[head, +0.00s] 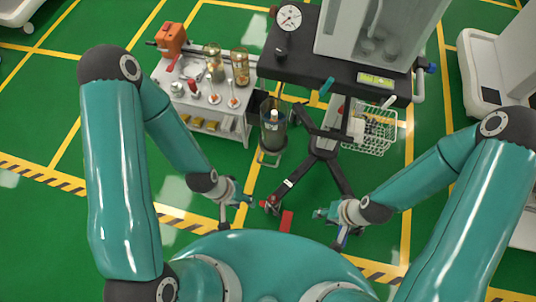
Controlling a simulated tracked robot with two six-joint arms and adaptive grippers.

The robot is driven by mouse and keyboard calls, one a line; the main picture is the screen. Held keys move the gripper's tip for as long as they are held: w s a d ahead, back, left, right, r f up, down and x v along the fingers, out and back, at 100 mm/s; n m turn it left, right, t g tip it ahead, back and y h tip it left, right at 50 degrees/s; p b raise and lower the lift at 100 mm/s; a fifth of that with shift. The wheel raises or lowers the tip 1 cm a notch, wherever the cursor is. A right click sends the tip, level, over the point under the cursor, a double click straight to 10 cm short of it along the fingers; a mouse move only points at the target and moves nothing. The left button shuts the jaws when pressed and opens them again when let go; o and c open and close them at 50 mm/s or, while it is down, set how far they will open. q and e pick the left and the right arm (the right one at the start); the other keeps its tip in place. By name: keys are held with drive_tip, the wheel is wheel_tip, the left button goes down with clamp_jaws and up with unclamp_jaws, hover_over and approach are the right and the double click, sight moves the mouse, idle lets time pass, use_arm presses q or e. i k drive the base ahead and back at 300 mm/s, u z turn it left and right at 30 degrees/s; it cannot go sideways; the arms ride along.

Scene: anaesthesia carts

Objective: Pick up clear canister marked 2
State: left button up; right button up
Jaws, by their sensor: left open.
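Two clear canisters with yellowish contents stand at the back of the white cart, one on the left (214,65) and one on the right (241,68). A larger clear, dark-tinted canister (273,138) hangs low beside the black stand, with a pale object inside. I cannot read a number on any of them. My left gripper (239,213) is open and empty, below and in front of the cart, apart from all the canisters. My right gripper (330,227) is in front of the stand's legs, apart from the canisters; its jaw opening is too small to judge.
The white cart (240,117) also holds an orange device (171,38) and several small items. The black stand (290,70) carries a gauge (288,17) and a clear-walled housing. A wire basket (374,132) hangs at its right. Green floor lies open at left.

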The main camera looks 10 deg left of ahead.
sight(274, 133)
drive_tip(key=u, duration=0.6)
drive_tip(key=k, duration=0.7)
drive_tip(key=u, duration=0.6)
drive_tip(key=i, duration=1)
